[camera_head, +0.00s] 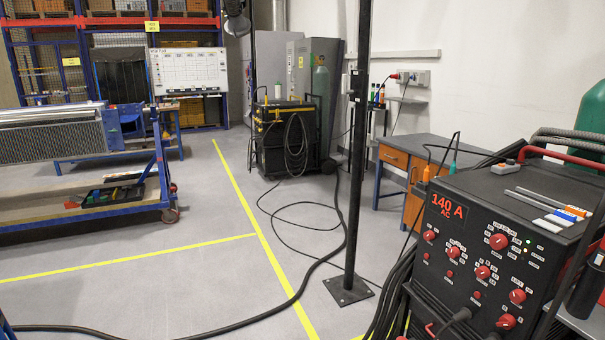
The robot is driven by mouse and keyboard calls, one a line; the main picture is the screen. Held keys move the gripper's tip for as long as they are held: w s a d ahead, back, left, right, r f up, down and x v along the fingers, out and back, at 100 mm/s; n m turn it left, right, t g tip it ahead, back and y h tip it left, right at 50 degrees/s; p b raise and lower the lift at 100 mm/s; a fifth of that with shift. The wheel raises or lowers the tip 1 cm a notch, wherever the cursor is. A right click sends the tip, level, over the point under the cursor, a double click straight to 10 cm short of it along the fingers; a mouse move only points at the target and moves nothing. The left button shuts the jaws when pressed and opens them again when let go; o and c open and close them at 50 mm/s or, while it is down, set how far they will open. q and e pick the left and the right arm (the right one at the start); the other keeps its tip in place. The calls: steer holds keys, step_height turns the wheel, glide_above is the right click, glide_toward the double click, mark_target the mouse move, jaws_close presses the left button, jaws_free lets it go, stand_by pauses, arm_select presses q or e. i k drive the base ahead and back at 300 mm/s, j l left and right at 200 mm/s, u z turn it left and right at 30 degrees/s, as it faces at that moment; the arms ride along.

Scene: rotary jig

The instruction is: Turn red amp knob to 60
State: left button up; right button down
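A black welding machine (465,305) stands at the right edge, its front panel facing me at an angle. A lit red display (447,208) at the panel's upper left reads 140 A. The panel bears several red knobs. A larger one (498,241) at the upper right has a ring of white scale marks. Others include a middle knob (482,272) and a right knob (517,296). The scale figures are too small to read, so I cannot tell which is the amp knob or where it points. Neither of my grippers is in view.
A black post (354,190) on a floor plate stands left of the machine. Cables (315,265) run over the floor. A blue desk (430,150) stands behind. A blue trolley (95,205) is at left. The middle floor is mostly clear.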

mark_target(497, 242)
steer(key=l+z, duration=0.15)
steer(key=z, duration=1.1)
